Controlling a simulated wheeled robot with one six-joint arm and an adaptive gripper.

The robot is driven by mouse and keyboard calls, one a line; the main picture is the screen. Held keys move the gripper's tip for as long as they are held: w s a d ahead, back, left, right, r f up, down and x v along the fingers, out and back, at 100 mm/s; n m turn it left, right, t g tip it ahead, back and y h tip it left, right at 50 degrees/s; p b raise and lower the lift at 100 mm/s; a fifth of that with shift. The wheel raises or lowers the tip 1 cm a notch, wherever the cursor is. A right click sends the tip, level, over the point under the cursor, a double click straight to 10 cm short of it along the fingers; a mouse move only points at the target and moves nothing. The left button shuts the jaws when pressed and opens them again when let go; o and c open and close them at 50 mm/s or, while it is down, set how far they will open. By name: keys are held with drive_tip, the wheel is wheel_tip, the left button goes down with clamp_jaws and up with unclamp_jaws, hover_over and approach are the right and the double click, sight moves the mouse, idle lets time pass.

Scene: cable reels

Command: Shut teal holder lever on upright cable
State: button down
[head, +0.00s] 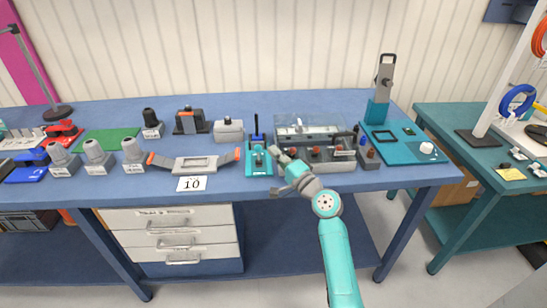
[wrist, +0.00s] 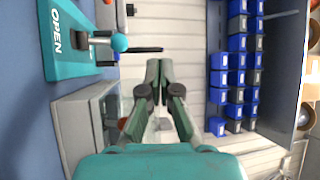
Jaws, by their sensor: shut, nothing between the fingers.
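The teal holder (head: 258,168) stands on the blue bench, left of my gripper. In the wrist view the holder (wrist: 62,66) lies sideways at the upper left, with the word OPEN on its plate. Its lever ends in a teal ball knob (wrist: 120,42) that sticks out away from the plate. The dark cable (head: 256,128) stands upright at the holder's back; part of it (wrist: 143,50) shows beyond the knob in the wrist view. My gripper (head: 276,153) is shut and empty, close to the holder's right side. Its fingertips (wrist: 158,66) appear apart from the knob.
A grey test unit with a clear cover (head: 310,130) stands just right of my gripper. A grey block (head: 228,130) and a grey tray with orange ends (head: 195,164) are left of the holder. A number 10 card (head: 191,184) lies at the front edge.

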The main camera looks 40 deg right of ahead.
drive_tip(key=s+r, duration=0.4)
drive_tip(key=s, duration=0.3)
drive_tip(key=shift+s+d+r, duration=0.15)
drive_tip(key=shift+d+r, duration=0.1)
drive_tip(key=shift+d, duration=0.15)
drive_tip(key=shift+f, duration=0.1)
drive_tip(key=s+a+f+n+g+h, duration=0.1)
drive_tip(key=s+a+f+n+g, duration=0.1)
drive_tip(key=s+a+f, duration=0.7)
drive_tip(key=s+a+f+n+g+h, duration=0.2)
drive_tip(key=s+a+f, duration=0.4)
drive_tip(key=f, duration=0.4)
drive_tip(key=s+a+r+n+y, duration=0.1)
drive_tip(key=s+a+n, duration=0.2)
drive_tip(key=s, duration=0.6)
drive_tip(key=s+a+r+n+y, duration=0.1)
drive_tip(key=s+a+n, duration=0.3)
drive_tip(key=s, duration=0.5)
drive_tip(key=s+a+n+g+y, duration=0.1)
drive_tip(key=s+a+n, duration=0.2)
drive_tip(key=s, duration=0.6)
drive_tip(key=n, duration=0.2)
drive_tip(key=shift+a+r+n, duration=0.35)
drive_tip(key=shift+r+n, duration=0.05)
drive_tip(key=shift+s, duration=0.1)
